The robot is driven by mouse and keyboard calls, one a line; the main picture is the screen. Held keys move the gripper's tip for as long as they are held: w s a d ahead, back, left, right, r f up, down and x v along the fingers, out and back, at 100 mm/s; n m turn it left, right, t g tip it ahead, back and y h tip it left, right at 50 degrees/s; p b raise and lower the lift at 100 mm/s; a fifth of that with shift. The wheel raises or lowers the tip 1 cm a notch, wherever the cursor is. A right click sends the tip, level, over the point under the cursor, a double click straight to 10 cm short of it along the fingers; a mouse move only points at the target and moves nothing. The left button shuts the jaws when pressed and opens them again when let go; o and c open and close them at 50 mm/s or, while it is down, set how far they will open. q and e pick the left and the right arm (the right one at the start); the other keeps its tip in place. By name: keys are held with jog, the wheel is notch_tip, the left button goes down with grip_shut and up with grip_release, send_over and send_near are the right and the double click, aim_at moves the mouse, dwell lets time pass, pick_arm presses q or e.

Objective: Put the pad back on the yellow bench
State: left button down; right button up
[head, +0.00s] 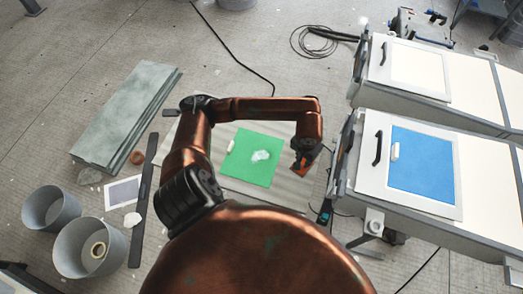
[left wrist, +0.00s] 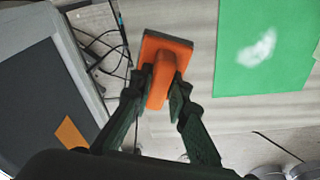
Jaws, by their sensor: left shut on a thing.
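The pad is an orange block with a raised grip and a dark rim, seen in the left wrist view (left wrist: 162,72). My left gripper (left wrist: 160,88) is shut on its grip. In the head view the left gripper (head: 304,160) hangs at the right end of a pale board (head: 290,186), beside a green sheet (head: 250,158). I cannot tell whether the pad touches the board. No bench is clearly yellow; the back right bench has a pale cream panel (head: 418,68), the front right one a blue panel (head: 421,165). My right gripper is not in view.
The green sheet bears a whitish powder patch and a small white block (head: 230,147). Grey buckets (head: 80,249) and a long grey-green slab (head: 127,113) stand at left. A black cable coil (head: 315,42) lies on the floor at the back.

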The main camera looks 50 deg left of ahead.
pick_arm(q)
jog(key=shift+f, duration=0.45)
notch_tip(320, 180, down, 6)
jog(key=shift+f, duration=1.5)
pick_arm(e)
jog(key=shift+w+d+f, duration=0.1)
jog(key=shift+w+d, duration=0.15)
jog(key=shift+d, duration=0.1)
pick_arm(q)
jog(key=shift+f+b, duration=0.25)
jog(key=shift+b, duration=0.1)
jog(key=c, duration=2.2)
grip_release()
jog(key=o, duration=0.4)
jog(key=shift+c, duration=0.2)
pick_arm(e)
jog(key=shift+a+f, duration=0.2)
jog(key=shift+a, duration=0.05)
pick_arm(q)
jog(key=shift+r, duration=0.15)
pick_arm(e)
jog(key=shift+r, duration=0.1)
